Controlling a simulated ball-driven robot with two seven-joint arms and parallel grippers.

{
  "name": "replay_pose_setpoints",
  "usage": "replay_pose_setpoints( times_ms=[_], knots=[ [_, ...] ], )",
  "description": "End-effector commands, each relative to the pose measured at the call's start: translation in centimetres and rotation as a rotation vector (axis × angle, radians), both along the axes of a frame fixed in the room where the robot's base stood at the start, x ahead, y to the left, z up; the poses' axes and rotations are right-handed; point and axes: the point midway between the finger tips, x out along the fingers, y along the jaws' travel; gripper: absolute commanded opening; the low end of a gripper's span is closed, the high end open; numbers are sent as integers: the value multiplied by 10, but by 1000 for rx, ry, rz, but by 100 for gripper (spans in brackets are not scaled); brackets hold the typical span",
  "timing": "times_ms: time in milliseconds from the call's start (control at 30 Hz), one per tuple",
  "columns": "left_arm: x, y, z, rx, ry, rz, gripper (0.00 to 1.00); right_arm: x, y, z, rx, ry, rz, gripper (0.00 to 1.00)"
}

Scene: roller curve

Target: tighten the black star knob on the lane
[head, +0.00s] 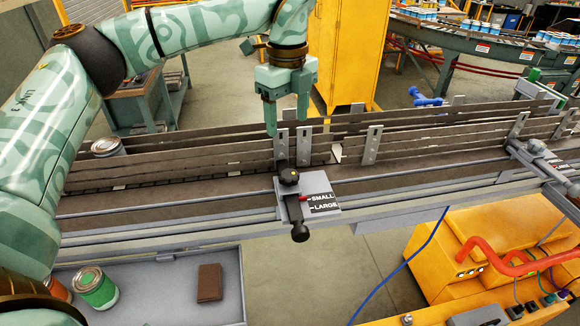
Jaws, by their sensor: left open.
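The black star knob (289,176) sits at the top of a grey plate on the near side of the lane (420,181). Beside it, a label plate (322,202) reads SMALL and LARGE, with a red pointer (303,197) next to SMALL. A black lever with a round ball end (299,233) runs from the knob toward me. My left gripper (287,128) hangs above and behind the knob, fingers down, open and empty, apart from the knob. It is in front of the far rails. My right gripper is not in view.
Dark guide rails (210,158) with upright metal brackets (372,145) line the lane's far side. A can (108,147) stands at the left. A grey tray (228,287) below holds a green-labelled can (96,288) and a brown block (209,282). Yellow machinery (500,240) stands at lower right.

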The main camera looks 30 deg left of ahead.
Motion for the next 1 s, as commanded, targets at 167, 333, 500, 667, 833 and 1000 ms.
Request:
replay_pose_setpoints(
  times_ms=[167,333,500,667,833,1000],
  knots=[
    [-1,0,-45,-1,5,-3,64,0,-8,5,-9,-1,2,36],
    [-1,0,-88,-2,4,-4,64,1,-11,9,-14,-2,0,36],
    [-1,0,-119,-2,2,-4,64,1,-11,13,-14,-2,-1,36],
    [0,-1,-134,-2,0,-5,64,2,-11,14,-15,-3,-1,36],
    [0,-1,-138,-2,-2,-6,64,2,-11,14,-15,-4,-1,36],
    [0,0,-138,-2,-2,-6,58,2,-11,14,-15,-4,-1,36]
  ],
)
